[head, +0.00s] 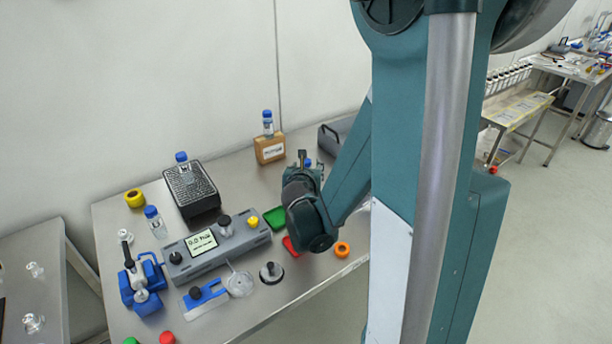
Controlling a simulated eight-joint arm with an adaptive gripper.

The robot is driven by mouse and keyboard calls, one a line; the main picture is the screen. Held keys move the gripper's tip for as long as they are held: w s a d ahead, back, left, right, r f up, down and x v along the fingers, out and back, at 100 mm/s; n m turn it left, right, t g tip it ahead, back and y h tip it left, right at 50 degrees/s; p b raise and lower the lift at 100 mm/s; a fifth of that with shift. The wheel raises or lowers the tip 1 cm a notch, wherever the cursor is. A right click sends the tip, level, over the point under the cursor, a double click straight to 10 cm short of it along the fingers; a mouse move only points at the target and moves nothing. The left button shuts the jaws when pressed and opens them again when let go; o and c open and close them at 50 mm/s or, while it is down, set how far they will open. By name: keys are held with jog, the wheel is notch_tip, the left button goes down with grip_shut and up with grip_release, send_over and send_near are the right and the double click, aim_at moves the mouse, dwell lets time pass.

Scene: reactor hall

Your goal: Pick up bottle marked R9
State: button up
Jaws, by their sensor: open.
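Several clear bottles with blue caps show in the head view, and no R9 mark is readable on any of them. One bottle (153,224) stands on the table left of the grey meter. One bottle (268,126) is on the brown carton. Another blue cap (308,163) shows at my gripper, its body hidden by the gripper. My gripper (303,158) is open over the back right of the table; whether that bottle is between its fingers or behind them I cannot tell.
The black box (190,197), brown carton (269,150) and grey meter (215,247) crowd the steel table (110,220). A blue device (142,284), green tray (274,217), orange ring (342,249) and yellow ring (135,198) lie around. A dark grey case (334,134) stands at the back right.

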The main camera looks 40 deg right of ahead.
dwell(0.4)
jog(key=c, duration=1)
jog(key=shift+r, duration=0.2)
jog(key=shift+r+p, duration=1.6)
jog(key=shift+r, duration=3.2)
